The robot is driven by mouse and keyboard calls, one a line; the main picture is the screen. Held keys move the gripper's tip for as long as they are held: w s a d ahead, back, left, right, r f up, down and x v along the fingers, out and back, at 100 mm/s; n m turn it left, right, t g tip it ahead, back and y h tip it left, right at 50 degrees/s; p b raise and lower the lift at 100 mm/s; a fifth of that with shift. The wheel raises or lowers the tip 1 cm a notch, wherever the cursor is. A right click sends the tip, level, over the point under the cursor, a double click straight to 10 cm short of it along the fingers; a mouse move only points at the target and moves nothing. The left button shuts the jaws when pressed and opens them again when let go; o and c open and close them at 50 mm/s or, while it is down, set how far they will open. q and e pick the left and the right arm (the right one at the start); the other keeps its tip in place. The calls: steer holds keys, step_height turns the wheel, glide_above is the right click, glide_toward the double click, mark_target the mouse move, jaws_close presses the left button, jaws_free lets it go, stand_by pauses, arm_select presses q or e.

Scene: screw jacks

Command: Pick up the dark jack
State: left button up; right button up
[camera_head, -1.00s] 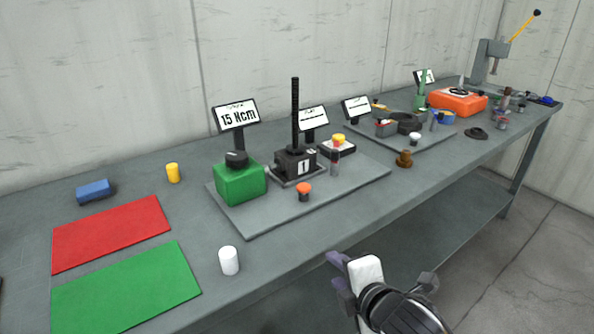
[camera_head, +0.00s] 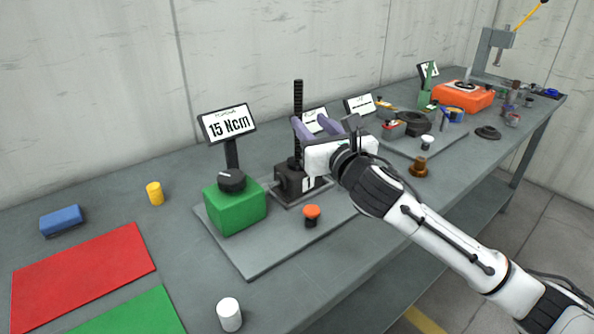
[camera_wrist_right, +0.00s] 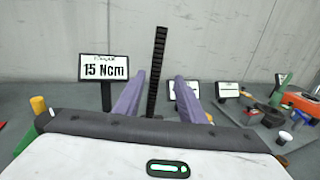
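The black toothed rod (camera_head: 298,92) stands upright on a dark block (camera_head: 288,180) with a white number label. This is the most prominent dark device; I cannot tell for sure that it is the dark jack. My right gripper (camera_head: 312,124) is raised above the bench, in front of the rod, with its two purple fingers apart. In the right wrist view the rod (camera_wrist_right: 157,65) shows between the open fingers (camera_wrist_right: 160,88), seemingly beyond them; contact cannot be seen. A small orange-topped dark piece (camera_head: 311,216) stands in front of the block. My left gripper is out of view.
A green box (camera_head: 235,206) with a black knob and a 15 Ncm sign (camera_head: 229,123) stand left of the block. A white cylinder (camera_head: 229,315) stands near the front edge. A brown piece (camera_head: 418,167) stands right of my arm. Several small items fill the far right.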

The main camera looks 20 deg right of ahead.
mark_target(300, 117)
steer(key=shift+w+a, duration=0.15)
steer(key=shift+w, duration=0.9)
steer(key=shift+w+a, duration=0.2)
steer(key=shift+w, duration=0.8)
steer(key=shift+w+a, duration=0.15)
steer(key=shift+w, duration=0.9)
jaws_close()
